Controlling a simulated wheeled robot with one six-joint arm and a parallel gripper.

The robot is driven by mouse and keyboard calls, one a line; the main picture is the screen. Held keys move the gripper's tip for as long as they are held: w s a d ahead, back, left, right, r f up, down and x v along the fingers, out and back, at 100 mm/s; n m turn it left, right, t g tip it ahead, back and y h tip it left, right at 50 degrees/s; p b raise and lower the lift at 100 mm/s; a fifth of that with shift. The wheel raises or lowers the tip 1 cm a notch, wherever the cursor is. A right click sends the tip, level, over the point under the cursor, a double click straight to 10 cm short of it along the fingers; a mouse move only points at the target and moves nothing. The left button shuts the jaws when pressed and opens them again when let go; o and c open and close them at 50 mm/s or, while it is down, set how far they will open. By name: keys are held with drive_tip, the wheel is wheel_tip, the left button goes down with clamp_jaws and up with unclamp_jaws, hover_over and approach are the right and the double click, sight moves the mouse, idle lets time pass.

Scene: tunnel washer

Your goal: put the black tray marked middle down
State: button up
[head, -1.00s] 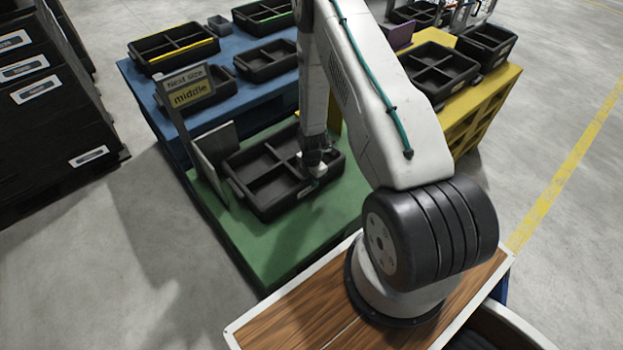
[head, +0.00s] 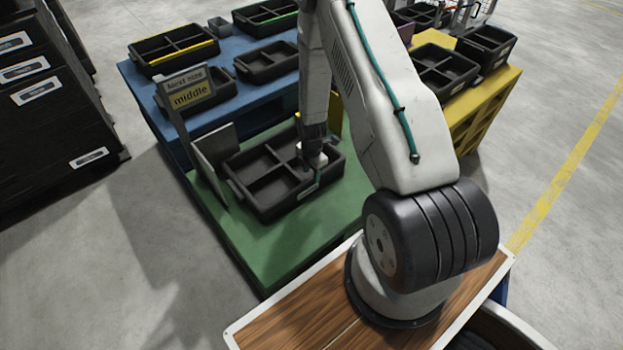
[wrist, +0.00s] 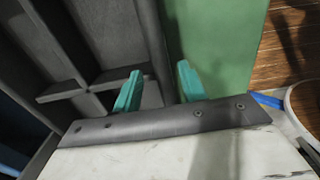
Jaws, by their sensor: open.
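The black tray (head: 262,210) with several compartments lies flat on the green table (head: 272,262), beside a sign (head: 190,95) reading "middle". My gripper (head: 314,168) is at the tray's near wall, toward its right end. In the wrist view my gripper's two teal fingers (wrist: 158,86) are apart. The tray's wall (wrist: 151,40) runs between them, with the left finger on the inner side and the right finger over the green surface. Whether either finger touches the wall cannot be told.
A grey upright panel (head: 212,163) stands at the tray's left end. Black trays stand on the blue table (head: 150,90) behind and the yellow table (head: 490,98) at right. A black stack (head: 50,110) stands at far left. Green surface in front of the tray is bare.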

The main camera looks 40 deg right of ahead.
drive_tip(key=a+r+m, duration=0.2)
drive_tip(key=r, duration=1)
drive_tip(key=a+r+m, duration=0.2)
drive_tip(key=r, duration=0.9)
drive_tip(key=s+a+r+m, duration=0.2)
drive_tip(key=s+a+r, duration=0.1)
drive_tip(key=r, duration=0.5)
drive_tip(key=s+a+r+m, duration=0.2)
drive_tip(key=a+r+m, duration=0.1)
drive_tip(key=r, duration=0.5)
drive_tip(key=s+a+r+m, duration=0.2)
drive_tip(key=s+r+m, duration=0.1)
drive_tip(key=s, duration=0.4)
drive_tip(key=s+a+r+m, duration=0.2)
drive_tip(key=s+r+m, duration=0.1)
drive_tip(key=s+r, duration=0.3)
drive_tip(key=s+a+r+m+t, duration=0.1)
drive_tip(key=s+a+r+m, duration=0.1)
drive_tip(key=s, duration=0.7)
wheel_tip(320, 180, up, 2)
drive_tip(key=shift+s+a+r+m, duration=0.2)
drive_tip(key=shift+a+m, duration=0.2)
drive_tip(key=shift+m, duration=0.3)
